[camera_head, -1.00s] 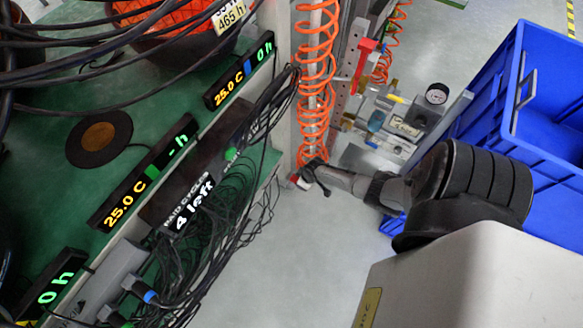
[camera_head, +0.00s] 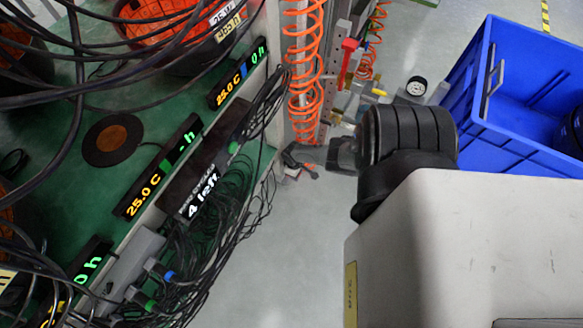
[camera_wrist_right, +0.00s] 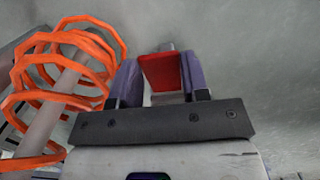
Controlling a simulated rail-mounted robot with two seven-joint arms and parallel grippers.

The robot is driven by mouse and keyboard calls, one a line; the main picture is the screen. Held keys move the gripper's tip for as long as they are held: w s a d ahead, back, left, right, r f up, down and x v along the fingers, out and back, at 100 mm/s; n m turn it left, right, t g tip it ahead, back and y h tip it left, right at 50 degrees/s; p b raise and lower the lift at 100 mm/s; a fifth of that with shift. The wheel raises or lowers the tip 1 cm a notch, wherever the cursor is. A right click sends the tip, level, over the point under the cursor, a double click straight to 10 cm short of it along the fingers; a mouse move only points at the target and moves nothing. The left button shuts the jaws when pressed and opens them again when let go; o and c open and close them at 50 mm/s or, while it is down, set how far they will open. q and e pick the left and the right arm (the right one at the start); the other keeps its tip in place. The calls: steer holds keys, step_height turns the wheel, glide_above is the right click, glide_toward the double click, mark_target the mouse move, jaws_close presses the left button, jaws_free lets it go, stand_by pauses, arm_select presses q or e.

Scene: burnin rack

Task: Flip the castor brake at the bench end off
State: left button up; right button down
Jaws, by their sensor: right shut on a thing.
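The red castor brake pedal (camera_wrist_right: 162,71) shows in the right wrist view, between the two purple-grey fingers of my right gripper (camera_wrist_right: 159,64). The gripper is shut on it. A pale part of the castor shows just below the red pedal. In the head view my right gripper (camera_head: 303,162) is low at the foot of the bench-end post, small and partly hidden by my own wrist. The pedal itself cannot be made out clearly there. My left gripper is not in view.
An orange coiled hose (camera_head: 303,70) hangs on the bench-end post, close left of the gripper in the wrist view (camera_wrist_right: 62,85). Black cables (camera_head: 215,225) hang off the green bench (camera_head: 85,185). A blue crate (camera_head: 515,120) stands right. The floor (camera_head: 290,240) below is clear.

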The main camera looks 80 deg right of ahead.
steer(key=c, duration=0.6)
jaws_free()
steer(key=shift+r, duration=0.15)
steer(key=shift+r+p, duration=0.45)
steer(key=shift+p, duration=0.05)
steer(key=r+p, duration=0.4)
steer(key=r, duration=0.1)
steer(key=shift+w+d+r, duration=0.1)
steer(key=shift+w+d, duration=0.05)
steer(key=shift+w, duration=0.15)
steer(key=shift+r+p, duration=0.6)
steer(key=shift+p, duration=0.05)
